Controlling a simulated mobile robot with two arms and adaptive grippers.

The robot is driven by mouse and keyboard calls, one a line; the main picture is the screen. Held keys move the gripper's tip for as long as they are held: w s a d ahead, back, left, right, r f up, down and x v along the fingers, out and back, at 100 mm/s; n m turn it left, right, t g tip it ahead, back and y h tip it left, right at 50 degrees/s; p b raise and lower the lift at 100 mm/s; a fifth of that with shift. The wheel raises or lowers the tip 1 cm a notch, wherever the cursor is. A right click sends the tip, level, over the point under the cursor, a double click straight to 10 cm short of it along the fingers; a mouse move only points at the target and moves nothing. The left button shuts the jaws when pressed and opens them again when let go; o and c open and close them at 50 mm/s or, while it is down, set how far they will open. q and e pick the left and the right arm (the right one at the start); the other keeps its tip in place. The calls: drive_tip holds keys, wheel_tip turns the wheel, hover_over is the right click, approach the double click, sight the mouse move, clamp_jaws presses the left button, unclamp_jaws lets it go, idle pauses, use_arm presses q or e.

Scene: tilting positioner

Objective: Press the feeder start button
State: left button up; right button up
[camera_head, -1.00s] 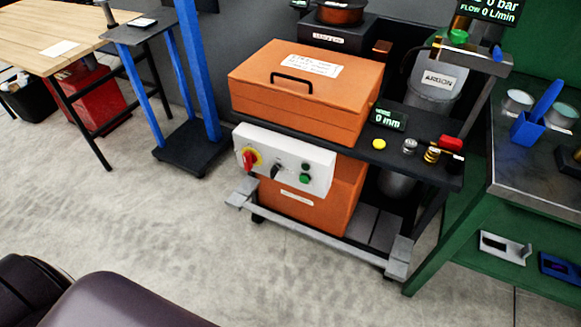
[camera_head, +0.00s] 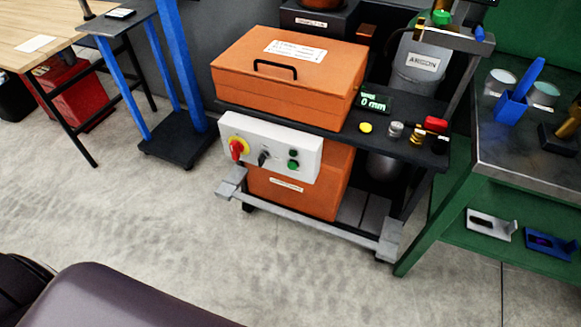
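An orange machine with a lidded box (camera_head: 285,95) stands on a cart, its lid closed. A yellow round button (camera_head: 366,127) is on the dark shelf beside the box, near a small display (camera_head: 374,102) reading 0 mm. I cannot read which button is the feeder start. Neither of my grippers is in view.
A grey argon cylinder (camera_head: 418,68) stands behind the cart. A green workbench (camera_head: 432,215) is at the right, holding a blue holder (camera_head: 511,108) and cans. A blue stand (camera_head: 180,80) and a wooden table (camera_head: 30,35) are at the left. The floor before the cart is clear.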

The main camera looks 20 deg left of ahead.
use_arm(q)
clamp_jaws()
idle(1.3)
